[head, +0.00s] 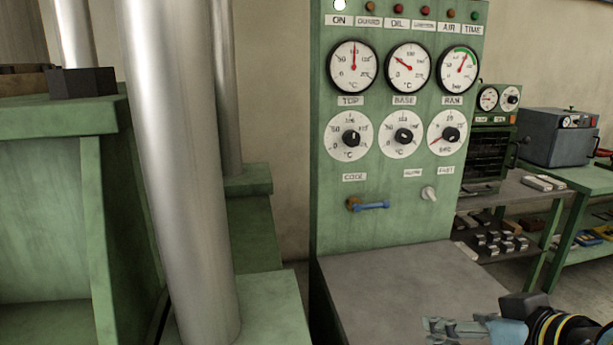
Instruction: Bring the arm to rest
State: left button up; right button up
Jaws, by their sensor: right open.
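My right gripper (432,328) shows at the bottom right, with my dark, yellow-banded wrist behind it. It points left over the grey top of the ledge (385,280) in front of the control panel. It is open and I see nothing between its fingers. Whether it touches the ledge I cannot tell. My left gripper is out of view.
The green control panel (392,225) stands upright with gauges, knobs and a blue-handled lever (372,206). A thick metal column (180,170) and green press frame (50,220) fill the left. Shelves with small blocks (500,242) and a grey box oven (558,140) stand at right.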

jog(key=s+d+f+m+g+h, duration=0.1)
jog(key=s+d+f+g+h, duration=0.15)
jog(key=s, duration=0.65)
jog(key=s+d+f+g+h, duration=0.1)
jog(key=s+d+g, duration=0.3)
jog(key=s, duration=0.5)
jog(key=s+d+f+b, duration=0.1)
jog(key=f+b, duration=0.2)
jog(key=f, duration=0.9)
jog(key=s+d+f+g+b, duration=0.1)
jog(key=f+b, duration=0.2)
jog(key=f, duration=1)
jog(key=s+d+f+b, duration=0.1)
jog(key=s+f+b, duration=0.15)
jog(key=f, duration=0.95)
jog(key=s+f+b, duration=0.3)
jog(key=s+f, duration=0.5)
jog(key=f, duration=0.3)
jog(key=s+f+m+g+b, duration=0.1)
jog(key=s+f+b, duration=0.3)
jog(key=s+f, duration=0.5)
jog(key=shift+d+f, duration=0.35)
jog(key=shift+f, duration=0.6)
jog(key=shift+s+g+y+b, duration=0.15)
jog(key=shift+g+y+b, duration=0.1)
jog(key=shift+g+b, duration=0.1)
